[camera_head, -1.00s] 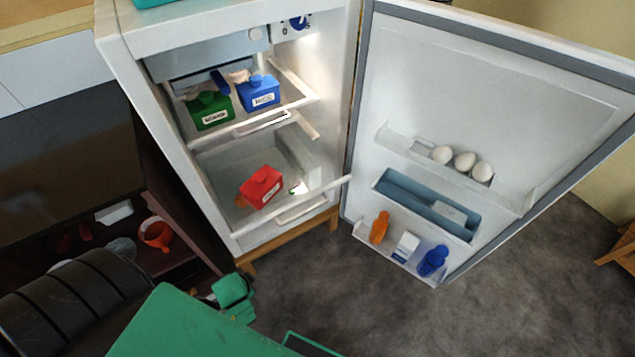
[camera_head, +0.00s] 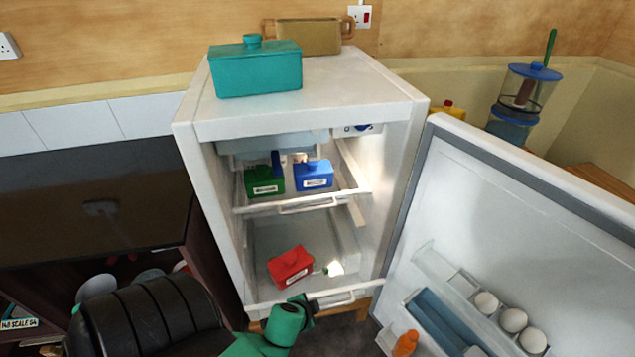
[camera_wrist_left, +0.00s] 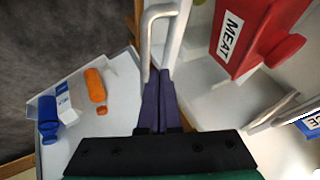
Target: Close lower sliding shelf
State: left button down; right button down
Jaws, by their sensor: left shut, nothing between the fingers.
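The lower sliding shelf (camera_head: 315,301) is a white drawer low in the open fridge. Its front rail appears to stick out past the fridge opening. It carries a red container (camera_head: 290,267), labelled MEAT in the left wrist view (camera_wrist_left: 245,35). The shelf's pale handle (camera_head: 337,299) is on the front rail. My left gripper (camera_head: 308,309) is just in front of this rail, left of the handle. In the left wrist view its dark fingers (camera_wrist_left: 161,75) are shut and empty, close to the handle (camera_wrist_left: 150,38); I cannot tell whether they touch. My right gripper is out of view.
The fridge door (camera_head: 520,230) stands open at the right, with eggs and bottles in its racks. The upper shelf (camera_head: 300,204) holds a green (camera_head: 264,180) and a blue container (camera_head: 313,175). A black cylindrical object (camera_head: 150,315) is at the lower left.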

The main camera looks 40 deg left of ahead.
pick_arm(q)
jog(key=x, duration=0.3)
jog(key=shift+w+f, duration=0.15)
jog(key=shift+w, duration=0.05)
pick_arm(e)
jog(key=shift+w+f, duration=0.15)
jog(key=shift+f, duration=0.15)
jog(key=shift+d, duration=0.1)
